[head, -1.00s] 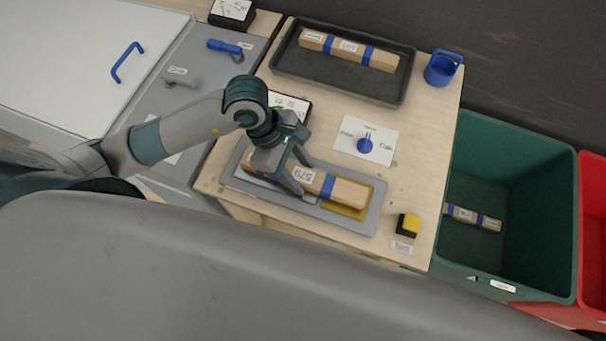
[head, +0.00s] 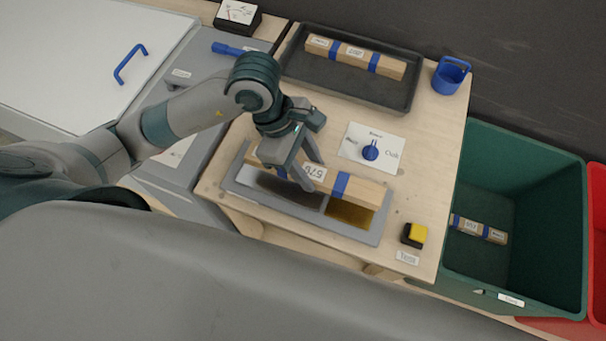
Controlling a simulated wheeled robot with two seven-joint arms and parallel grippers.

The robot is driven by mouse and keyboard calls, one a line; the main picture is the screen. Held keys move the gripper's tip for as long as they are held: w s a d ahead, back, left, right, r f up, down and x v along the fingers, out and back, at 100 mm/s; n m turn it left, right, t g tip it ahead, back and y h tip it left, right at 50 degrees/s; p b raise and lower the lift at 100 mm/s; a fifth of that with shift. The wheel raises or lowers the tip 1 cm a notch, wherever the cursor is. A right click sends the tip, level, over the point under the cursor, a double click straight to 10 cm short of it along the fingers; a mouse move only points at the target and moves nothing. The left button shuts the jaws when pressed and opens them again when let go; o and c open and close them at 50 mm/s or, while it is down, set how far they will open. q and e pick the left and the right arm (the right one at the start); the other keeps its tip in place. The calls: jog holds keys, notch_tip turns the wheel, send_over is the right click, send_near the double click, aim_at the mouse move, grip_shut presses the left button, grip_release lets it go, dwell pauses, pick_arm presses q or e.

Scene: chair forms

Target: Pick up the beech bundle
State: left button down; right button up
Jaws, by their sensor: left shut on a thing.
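A pale wooden bundle (head: 365,190) with blue bands and a white label is in my left gripper (head: 308,176). The gripper is shut across the bundle, left of its middle, and hides part of it. The bundle is held just above a grey plate (head: 290,206) with a dark metallic pad and a gold pad. A second, similar bundle (head: 340,51) lies in a black tray (head: 345,91) at the back of the bench. A third bundle (head: 480,230) lies in a green bin (head: 530,280). The labels are too small to tell which wood is which. My right gripper is out of view.
A blue knob (head: 370,152) stands on a white card behind the plate. A yellow button (head: 416,233) is near the bench's front right. A blue cup (head: 450,75) stands at the back right. A red bin (head: 597,220) is beyond the green one.

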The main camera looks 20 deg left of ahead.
pick_arm(q)
jog(key=w+d+r+b, duration=0.3)
jog(key=d+r, duration=0.3)
jog(key=d, duration=0.3)
jog(key=shift+w+d, duration=0.35)
jog(key=shift+w, duration=0.05)
jog(key=shift+a, duration=0.1)
jog(key=w+a+m+g+y, duration=0.2)
jog(key=a+m, duration=0.6)
jog(key=a, duration=0.2)
jog(key=w+a+m+g+y, duration=0.2)
jog(key=w+a+m, duration=0.1)
jog(key=a+m, duration=0.6)
jog(key=shift+a+f+m+y+b, duration=0.3)
jog(key=shift+a+f+b, duration=0.05)
jog(key=shift+a+f, duration=0.1)
jog(key=shift+w+d, duration=0.1)
